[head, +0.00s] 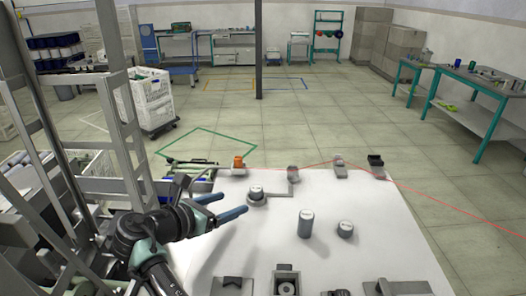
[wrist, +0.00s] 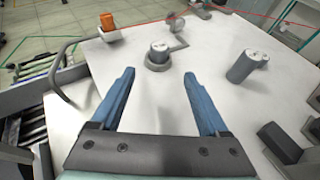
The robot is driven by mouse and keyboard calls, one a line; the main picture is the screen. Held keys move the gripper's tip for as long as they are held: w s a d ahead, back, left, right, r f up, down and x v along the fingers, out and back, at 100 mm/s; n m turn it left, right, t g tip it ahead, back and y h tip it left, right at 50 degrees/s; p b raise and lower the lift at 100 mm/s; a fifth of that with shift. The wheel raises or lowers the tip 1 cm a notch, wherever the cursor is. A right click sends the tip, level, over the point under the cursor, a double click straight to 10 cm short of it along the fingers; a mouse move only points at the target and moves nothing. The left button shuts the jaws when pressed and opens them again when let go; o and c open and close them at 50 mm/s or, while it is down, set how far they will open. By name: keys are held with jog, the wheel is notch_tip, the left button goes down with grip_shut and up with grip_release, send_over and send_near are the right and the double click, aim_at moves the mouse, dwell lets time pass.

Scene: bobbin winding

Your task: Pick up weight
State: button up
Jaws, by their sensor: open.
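Several grey cylinders with pale tops stand on the white table (head: 250,262); I cannot tell which one is the weight. A short cylinder (head: 256,190) sits in a round grey holder with a bent arm (head: 257,202); the wrist view shows this cylinder (wrist: 159,50) just beyond my fingertips. A taller cylinder (head: 305,224) stands to its right, with a shorter one (head: 345,229) beside it. In the wrist view the taller one (wrist: 239,70) is right of my fingers. My gripper (head: 233,204) has blue fingers spread apart with nothing between them (wrist: 159,74).
An orange piece (head: 238,161) sits on a small white base at the table's far left corner. Small grey fixtures (head: 293,172) line the far edge, and dark blocks (head: 286,284) line the near edge. A thin red line crosses the far side.

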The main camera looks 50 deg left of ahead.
aim_at(253, 190)
jog(key=x, duration=0.6)
jog(key=shift+w+a, duration=0.1)
jog(key=shift+w, duration=0.1)
jog(key=shift+r+x, duration=0.2)
jog(key=shift+x, duration=1.15)
jog(key=shift+r+x, duration=0.2)
jog(key=shift+x, duration=1.15)
jog(key=shift+w+a, duration=0.1)
grip_shut()
